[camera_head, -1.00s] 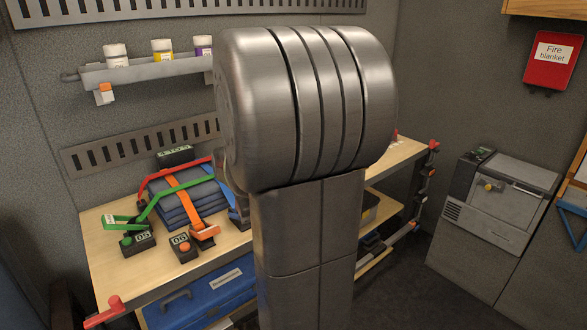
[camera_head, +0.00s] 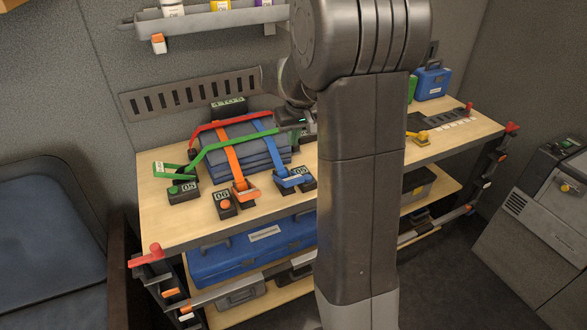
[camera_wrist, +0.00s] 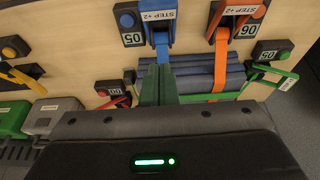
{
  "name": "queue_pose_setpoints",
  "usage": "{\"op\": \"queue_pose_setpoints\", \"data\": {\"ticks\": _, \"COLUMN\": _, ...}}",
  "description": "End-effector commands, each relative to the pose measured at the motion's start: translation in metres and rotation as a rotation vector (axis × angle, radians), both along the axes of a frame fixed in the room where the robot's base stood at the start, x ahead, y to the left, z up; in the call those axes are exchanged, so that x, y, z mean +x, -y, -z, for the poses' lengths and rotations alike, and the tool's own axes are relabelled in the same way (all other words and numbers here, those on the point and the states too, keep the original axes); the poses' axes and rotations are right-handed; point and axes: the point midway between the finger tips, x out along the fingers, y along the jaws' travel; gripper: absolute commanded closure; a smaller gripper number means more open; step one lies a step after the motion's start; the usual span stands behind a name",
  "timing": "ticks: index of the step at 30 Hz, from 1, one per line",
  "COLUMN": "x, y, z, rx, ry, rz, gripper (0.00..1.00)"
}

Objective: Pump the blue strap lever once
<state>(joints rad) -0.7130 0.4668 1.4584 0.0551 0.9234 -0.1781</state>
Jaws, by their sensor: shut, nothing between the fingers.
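The blue strap lever (camera_head: 294,178) is at the front of the bench, right of the orange lever, beside a black block (camera_head: 306,173). In the wrist view the blue lever (camera_wrist: 161,42) is near the top centre with a "STEP +2" label, next to a block (camera_wrist: 130,25) marked 05. My gripper (camera_wrist: 158,70) shows as two dark green fingers held together, empty. They point towards the blue lever and overlap the blue strap in the picture; I cannot tell whether they touch it. In the head view my arm hides most of the gripper.
The orange lever (camera_head: 243,190), green lever (camera_head: 176,195) and red strap (camera_head: 215,120) surround the dark blue folded stack (camera_head: 250,150). A yellow lever (camera_head: 418,137) is farther right. A blue case (camera_head: 250,250) lies on the shelf below. A chair (camera_head: 55,225) stands left.

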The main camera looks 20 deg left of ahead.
Motion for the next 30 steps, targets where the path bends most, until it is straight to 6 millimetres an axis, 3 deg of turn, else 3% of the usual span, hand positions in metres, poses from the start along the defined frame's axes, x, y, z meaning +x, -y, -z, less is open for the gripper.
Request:
{"op": "queue_pose_setpoints", "data": {"ticks": 14, "x": 0.016, "y": -0.020, "z": 0.087, "rx": -0.003, "ry": -0.004, "rz": 0.000, "gripper": 1.00}}
{"op": "queue_pose_setpoints", "data": {"ticks": 18, "x": 0.009, "y": -0.011, "z": 0.106, "rx": -0.002, "ry": -0.003, "rz": 0.000, "gripper": 1.00}}
{"op": "queue_pose_setpoints", "data": {"ticks": 30, "x": 0.004, "y": -0.005, "z": 0.122, "rx": -0.001, "ry": -0.001, "rz": 0.001, "gripper": 1.00}}
